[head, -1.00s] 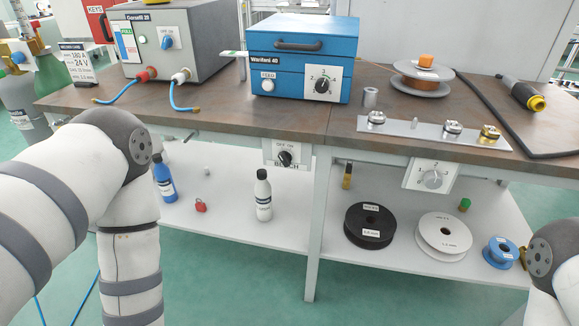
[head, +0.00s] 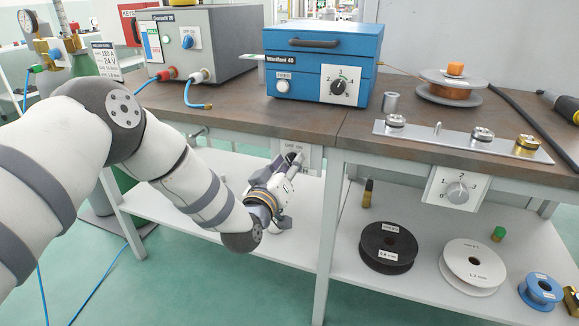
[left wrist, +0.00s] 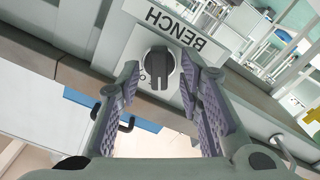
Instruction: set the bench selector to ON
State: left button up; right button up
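The bench selector is a dark rotary knob on a pale plate (head: 315,158) marked OFF ON, on the bench's front edge; my left gripper covers part of it. In the left wrist view the black knob (left wrist: 159,66) sits beside an upside-down BENCH label (left wrist: 185,30). My left gripper (head: 291,164) is at the plate. In the left wrist view its two fingers (left wrist: 160,72) are apart, one on each side of the knob, with gaps visible. I cannot tell which mark the knob points to. My right gripper is not in view.
A blue Warifeni 40 box (head: 322,58) and a grey box (head: 196,42) stand on the bench top (head: 230,112). Another dial plate (head: 457,188) hangs to the right. Below, a shelf (head: 345,255) holds several spools, including a black one (head: 388,247). A table leg (head: 326,235) stands right of my gripper.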

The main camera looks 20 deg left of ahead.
pick_arm(q)
jog(key=shift+w, duration=0.2)
jog(key=shift+r, duration=0.1)
grip_shut()
jog(key=shift+r+m, duration=0.1)
jog(key=shift+m, duration=0.2)
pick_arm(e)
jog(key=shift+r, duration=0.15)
pick_arm(q)
jog(key=shift+d+r+m+p, duration=0.1)
jog(key=shift+m+p, duration=0.35)
jog(key=shift+m, duration=0.15)
jog(key=m+p, duration=0.1)
jog(key=m, duration=0.2)
jog(key=shift+m, duration=0.3)
jog(key=m+p, duration=0.1)
jog(key=m, duration=0.2)
jog(key=shift+d, duration=0.1)
jog(key=shift+m, duration=1.6)
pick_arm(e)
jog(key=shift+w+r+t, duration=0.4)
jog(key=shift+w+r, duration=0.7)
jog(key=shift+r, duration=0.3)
